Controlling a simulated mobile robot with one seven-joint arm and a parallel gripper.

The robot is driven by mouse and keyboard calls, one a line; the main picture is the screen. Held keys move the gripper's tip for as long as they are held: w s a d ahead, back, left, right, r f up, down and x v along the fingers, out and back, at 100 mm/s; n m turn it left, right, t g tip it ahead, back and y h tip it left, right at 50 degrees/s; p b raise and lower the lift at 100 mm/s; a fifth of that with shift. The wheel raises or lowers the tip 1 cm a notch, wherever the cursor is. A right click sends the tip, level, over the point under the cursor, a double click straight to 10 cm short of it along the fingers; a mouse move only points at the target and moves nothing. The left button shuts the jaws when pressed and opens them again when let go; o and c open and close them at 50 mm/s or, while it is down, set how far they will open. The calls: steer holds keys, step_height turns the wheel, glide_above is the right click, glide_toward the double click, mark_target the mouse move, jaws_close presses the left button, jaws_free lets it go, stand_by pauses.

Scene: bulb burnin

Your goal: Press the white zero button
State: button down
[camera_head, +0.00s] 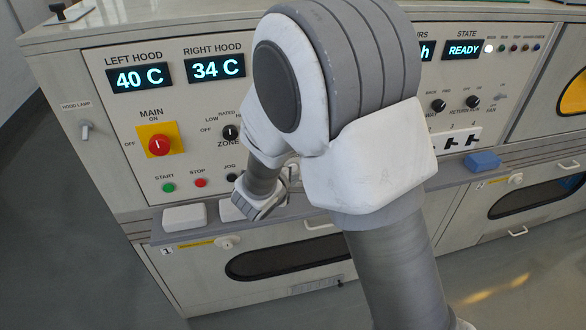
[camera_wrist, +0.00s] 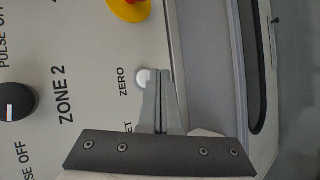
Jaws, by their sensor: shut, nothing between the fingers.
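The white zero button (camera_wrist: 143,79) is a small round button beside the ZERO label in the wrist view. Its right part is covered by my fingertips. My gripper (camera_wrist: 158,73) is shut and empty, with its tips over the right edge of the button in the picture. I cannot tell whether they touch it or stand off in front of the panel. In the head view my own arm hides the button and most of the zone controls.
A black knob (camera_wrist: 16,101) and a red knob on yellow (camera_wrist: 130,6) are near in the wrist view. In the head view, the panel has a red MAIN switch (camera_head: 160,145); a ledge below carries a white block (camera_head: 184,215) and a blue block (camera_head: 483,160).

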steer(key=shift+w+a+b, duration=0.15)
steer(key=shift+w+b, duration=0.25)
steer(key=shift+w+a, duration=0.1)
steer(key=shift+w, duration=0.3)
stand_by(0.7)
steer(key=shift+s+b, duration=0.1)
steer(key=shift+b, duration=0.25)
steer(key=shift+s+d+b, duration=0.2)
steer(key=shift+s+b, duration=0.3)
steer(key=shift+s, duration=0.2)
steer(key=shift+s+d+f+b, duration=0.1)
steer(key=shift+s+d+b, duration=0.05)
steer(key=shift+s+b, duration=0.3)
steer(key=shift+s+d+b, duration=0.3)
steer(key=shift+s+b, duration=0.15)
steer(key=shift+s, duration=0.55)
steer(key=shift+s+d+b, duration=0.25)
steer(key=shift+s+b, duration=0.15)
steer(key=shift+s, duration=0.6)
